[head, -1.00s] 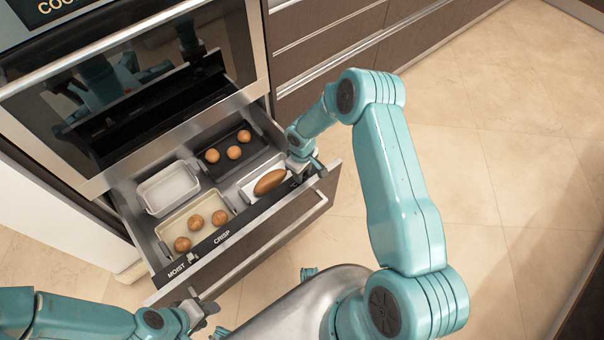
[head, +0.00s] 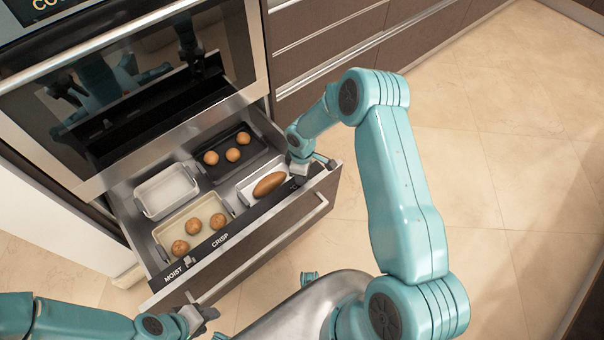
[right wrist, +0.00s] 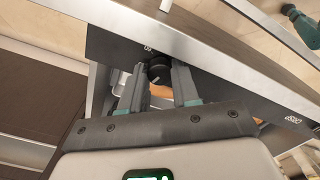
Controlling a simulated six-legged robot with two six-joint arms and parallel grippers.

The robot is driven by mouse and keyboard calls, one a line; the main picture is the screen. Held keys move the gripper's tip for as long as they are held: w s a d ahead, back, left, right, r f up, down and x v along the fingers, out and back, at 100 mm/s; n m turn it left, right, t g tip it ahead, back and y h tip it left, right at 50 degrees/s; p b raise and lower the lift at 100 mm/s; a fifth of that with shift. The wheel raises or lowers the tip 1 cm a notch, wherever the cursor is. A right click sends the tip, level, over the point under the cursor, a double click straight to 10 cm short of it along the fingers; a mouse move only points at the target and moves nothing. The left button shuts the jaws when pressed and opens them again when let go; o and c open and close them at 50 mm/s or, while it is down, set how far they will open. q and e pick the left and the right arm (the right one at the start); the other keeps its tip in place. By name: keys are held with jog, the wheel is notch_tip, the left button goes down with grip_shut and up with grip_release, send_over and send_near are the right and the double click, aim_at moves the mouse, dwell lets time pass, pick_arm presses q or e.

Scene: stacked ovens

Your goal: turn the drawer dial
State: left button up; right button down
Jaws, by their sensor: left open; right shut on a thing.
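The drawer (head: 262,245) is pulled out below the oven, with a black strip marked MOIST and CRISP along its front top edge. The drawer dial (right wrist: 158,70) is a dark round knob with a pale mark, seen in the right wrist view between my fingertips. My right gripper (right wrist: 157,82) is shut on it. In the head view my right gripper (head: 302,178) is at the right end of the strip and hides the dial. My left gripper (head: 205,315) is open and empty, low near the drawer's left front.
The drawer holds an empty white dish (head: 166,190), a beige tray (head: 168,228) with round rolls, a dark tray (head: 214,172) with round rolls, and a long brown loaf (head: 269,184). The oven (head: 130,100) stands behind. Open tiled floor (head: 480,180) lies to the right.

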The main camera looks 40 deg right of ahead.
jog(key=c, duration=0.8)
grip_release()
